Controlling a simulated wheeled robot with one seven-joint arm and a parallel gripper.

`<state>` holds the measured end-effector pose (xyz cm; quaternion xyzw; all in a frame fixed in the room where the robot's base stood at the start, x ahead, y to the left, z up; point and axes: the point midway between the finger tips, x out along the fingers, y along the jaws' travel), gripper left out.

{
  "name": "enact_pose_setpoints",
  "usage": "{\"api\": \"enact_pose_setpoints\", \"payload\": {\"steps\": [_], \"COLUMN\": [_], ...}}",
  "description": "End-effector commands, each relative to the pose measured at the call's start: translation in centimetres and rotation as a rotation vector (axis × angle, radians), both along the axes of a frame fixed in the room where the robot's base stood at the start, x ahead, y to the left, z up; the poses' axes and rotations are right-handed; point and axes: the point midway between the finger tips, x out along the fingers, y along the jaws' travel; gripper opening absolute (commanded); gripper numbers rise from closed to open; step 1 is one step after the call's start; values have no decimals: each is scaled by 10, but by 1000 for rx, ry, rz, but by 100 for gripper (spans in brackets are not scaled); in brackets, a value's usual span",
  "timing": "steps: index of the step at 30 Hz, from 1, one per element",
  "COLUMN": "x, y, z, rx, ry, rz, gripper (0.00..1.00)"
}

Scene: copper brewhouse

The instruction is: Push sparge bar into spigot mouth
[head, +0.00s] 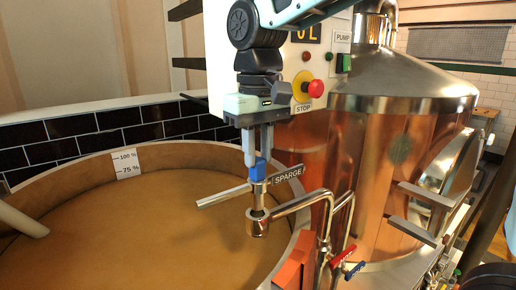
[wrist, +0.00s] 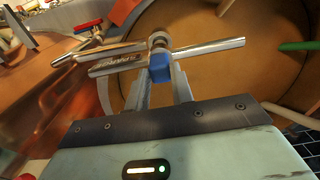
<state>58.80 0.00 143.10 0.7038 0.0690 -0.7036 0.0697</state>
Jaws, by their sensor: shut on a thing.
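The sparge bar (head: 222,195) is a straight steel cross-tube with a blue grip block (head: 257,168) on top and a short stem below its middle. My gripper (head: 257,163) points down, shut on the blue block, which also shows in the wrist view (wrist: 160,70) between the fingers. The spigot mouth (head: 257,215) is a metal ring at the end of a bent pipe (head: 300,201), directly under the stem. The stem meets or nearly meets the mouth; how deep it sits I cannot tell. In the wrist view the bar (wrist: 215,46) partly hides the mouth (wrist: 158,39).
The round tun (head: 120,215) full of brown mash lies below, with a white level plate (head: 127,164) on its far wall. A copper vessel (head: 365,160) stands close on the right. Red and blue valve handles (head: 343,256) sit low right. A red stop button (head: 314,90) is beside my wrist.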

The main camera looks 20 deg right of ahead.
Motion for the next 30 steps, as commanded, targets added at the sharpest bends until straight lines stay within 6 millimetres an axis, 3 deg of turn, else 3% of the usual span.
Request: {"api": "enact_pose_setpoints", "payload": {"steps": [30], "x": [0], "y": [0], "z": [-16], "rx": [0], "ry": [-1], "rz": [0], "gripper": [0]}}
